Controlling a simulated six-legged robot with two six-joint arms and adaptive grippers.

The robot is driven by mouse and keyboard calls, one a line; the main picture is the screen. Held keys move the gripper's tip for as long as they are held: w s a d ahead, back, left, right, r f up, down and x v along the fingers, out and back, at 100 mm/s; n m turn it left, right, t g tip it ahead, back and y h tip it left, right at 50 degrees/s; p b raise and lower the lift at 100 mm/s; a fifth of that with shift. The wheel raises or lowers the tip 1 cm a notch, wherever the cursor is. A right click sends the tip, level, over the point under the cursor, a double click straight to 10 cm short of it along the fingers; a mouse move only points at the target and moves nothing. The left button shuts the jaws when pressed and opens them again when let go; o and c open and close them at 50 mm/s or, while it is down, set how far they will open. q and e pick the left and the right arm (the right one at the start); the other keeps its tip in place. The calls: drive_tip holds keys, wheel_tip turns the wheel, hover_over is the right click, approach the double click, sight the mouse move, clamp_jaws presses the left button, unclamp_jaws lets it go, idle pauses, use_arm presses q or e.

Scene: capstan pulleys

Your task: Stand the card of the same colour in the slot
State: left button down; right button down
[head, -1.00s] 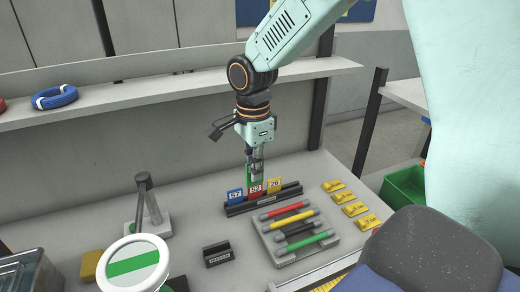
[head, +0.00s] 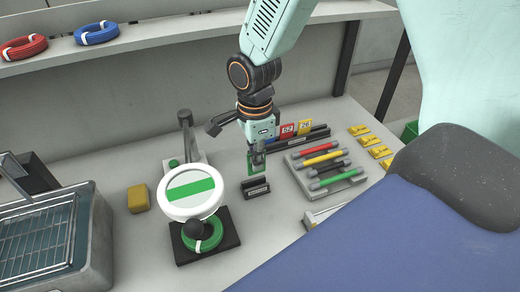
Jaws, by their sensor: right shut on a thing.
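My right gripper (head: 259,157) is shut on a green card (head: 250,162) and holds it upright, just above and behind the small black slot holder (head: 257,192). I cannot tell whether the card touches the holder. My left gripper is not in view.
A grey tray (head: 300,186) of coloured sticks lies right of the holder, with several yellow blocks (head: 368,140) beyond. A grey post stand (head: 186,135), a yellow block (head: 138,198) and a metal basin (head: 82,265) are on the left. A shelf (head: 140,45) bears red and blue coils.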

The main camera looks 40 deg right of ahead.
drive_tip(key=f+b, duration=0.3)
drive_tip(key=shift+w+d+f, duration=0.1)
drive_tip(key=shift+w, duration=0.3)
drive_tip(key=shift+w+f+b, duration=0.1)
drive_tip(key=shift+f+b, duration=0.5)
drive_tip(key=shift+b, duration=0.05)
drive_tip(key=shift+r, duration=0.1)
drive_tip(key=shift+p, duration=0.35)
idle(0.5)
drive_tip(key=shift+p, duration=0.3)
drive_tip(key=shift+f+b, duration=0.65)
drive_tip(key=shift+f, duration=0.85)
idle(0.6)
drive_tip(key=c, duration=1.4)
unclamp_jaws()
drive_tip(key=shift+c, duration=0.2)
